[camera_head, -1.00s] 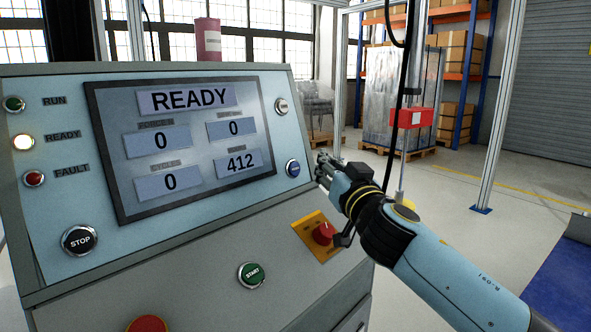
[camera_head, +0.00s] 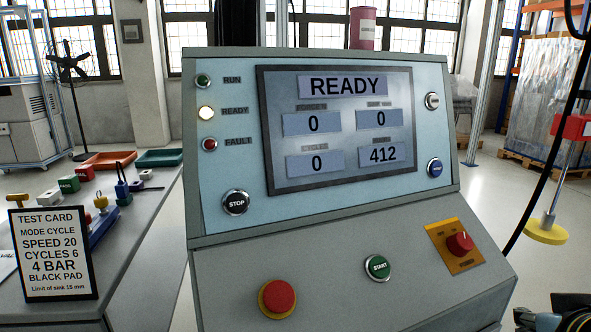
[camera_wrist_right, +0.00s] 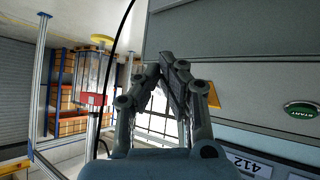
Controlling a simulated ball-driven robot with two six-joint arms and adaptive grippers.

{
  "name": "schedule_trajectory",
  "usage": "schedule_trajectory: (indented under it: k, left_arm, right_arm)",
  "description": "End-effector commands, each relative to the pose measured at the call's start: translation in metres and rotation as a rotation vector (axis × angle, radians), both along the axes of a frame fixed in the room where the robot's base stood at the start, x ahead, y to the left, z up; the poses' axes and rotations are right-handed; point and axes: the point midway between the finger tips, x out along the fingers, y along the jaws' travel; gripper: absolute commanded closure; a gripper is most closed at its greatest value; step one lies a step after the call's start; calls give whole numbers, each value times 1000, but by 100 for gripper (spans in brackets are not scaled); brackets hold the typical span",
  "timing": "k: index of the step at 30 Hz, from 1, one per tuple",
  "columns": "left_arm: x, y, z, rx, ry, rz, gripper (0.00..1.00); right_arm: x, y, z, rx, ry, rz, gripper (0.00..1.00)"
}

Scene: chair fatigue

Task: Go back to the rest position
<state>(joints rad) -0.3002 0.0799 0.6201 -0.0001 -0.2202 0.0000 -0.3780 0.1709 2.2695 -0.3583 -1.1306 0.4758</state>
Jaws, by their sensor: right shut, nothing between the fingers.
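My right gripper (camera_wrist_right: 174,68) is shut and empty in the right wrist view, in front of the console's grey front. In the head view, only dark parts of my right arm show at the bottom right corner. The control console (camera_head: 340,225) fills the middle of the head view. Its screen (camera_head: 340,128) reads READY, with 0, 0, 0 and 412 below. The READY lamp is lit. My left gripper is in neither view.
A bench at left holds a test card (camera_head: 53,253), an orange tray (camera_head: 108,160), a teal tray (camera_head: 158,157) and several small parts. A hanging cable and a yellow disc on a rod (camera_head: 546,231) are at right. Open floor lies behind.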

Motion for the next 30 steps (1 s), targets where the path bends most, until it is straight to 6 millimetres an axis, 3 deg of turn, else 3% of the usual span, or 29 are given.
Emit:
schedule_trajectory:
  k: [1,6,14,23,26,30]
  left_arm:
    - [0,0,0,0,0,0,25]
    - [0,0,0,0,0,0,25]
    - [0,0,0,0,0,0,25]
    - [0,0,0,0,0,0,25]
    - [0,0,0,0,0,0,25]
    - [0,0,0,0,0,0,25]
  right_arm:
    - [-20,9,-9,18,81,29,100]
    - [-75,38,-29,67,312,150,100]
    - [-148,79,-37,145,572,368,100]
    - [-136,70,-127,154,611,357,100]
    - [-136,67,-162,157,624,351,100]
    - [-145,61,-223,166,648,342,100]
